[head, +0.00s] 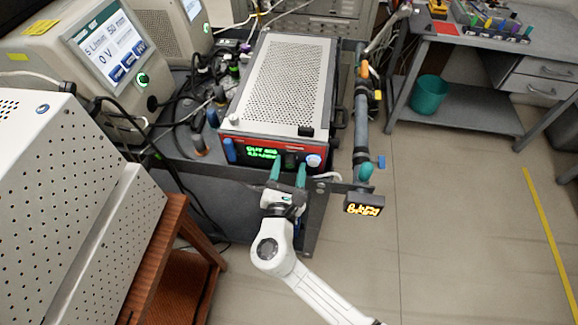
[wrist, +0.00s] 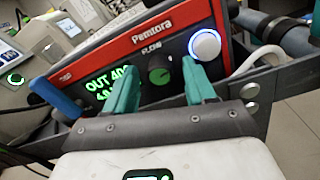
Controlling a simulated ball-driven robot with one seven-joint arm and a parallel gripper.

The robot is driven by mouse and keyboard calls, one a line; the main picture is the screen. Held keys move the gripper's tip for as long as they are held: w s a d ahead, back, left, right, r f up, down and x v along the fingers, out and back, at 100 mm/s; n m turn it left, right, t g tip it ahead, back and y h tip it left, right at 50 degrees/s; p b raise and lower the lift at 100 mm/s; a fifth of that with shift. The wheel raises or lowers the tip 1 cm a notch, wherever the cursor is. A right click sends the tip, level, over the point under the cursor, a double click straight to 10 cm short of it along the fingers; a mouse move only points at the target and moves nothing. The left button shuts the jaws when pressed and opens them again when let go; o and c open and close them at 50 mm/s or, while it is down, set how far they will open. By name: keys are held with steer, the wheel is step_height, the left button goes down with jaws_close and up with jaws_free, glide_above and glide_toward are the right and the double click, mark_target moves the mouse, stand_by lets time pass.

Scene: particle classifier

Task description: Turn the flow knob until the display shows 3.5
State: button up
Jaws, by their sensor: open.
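The red-fronted unit (head: 232,140) carries a display with green text (head: 262,153). In the wrist view the display (wrist: 104,90) starts "OUT 40"; the rest is partly hidden by a finger, and I cannot read a 3.5. The dark green flow knob (wrist: 159,70) sits under the "FLOW" label, right of the display. My gripper (head: 288,170) is at the front panel, its teal fingers apart. In the wrist view my gripper (wrist: 160,82) has one finger either side of the knob, with visible gaps. I cannot tell how far the tips reach along it.
A white button with a blue ring (wrist: 205,44) is close to the right finger. A blue handle (wrist: 54,97) stands at the panel's left. A metal rail (head: 337,186) runs before the unit. A small orange-lit display (head: 365,204) hangs by the pipe (head: 361,125).

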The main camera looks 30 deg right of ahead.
steer(key=shift+w, duration=0.15)
steer(key=shift+d, duration=0.1)
jaws_close()
stand_by(0.4)
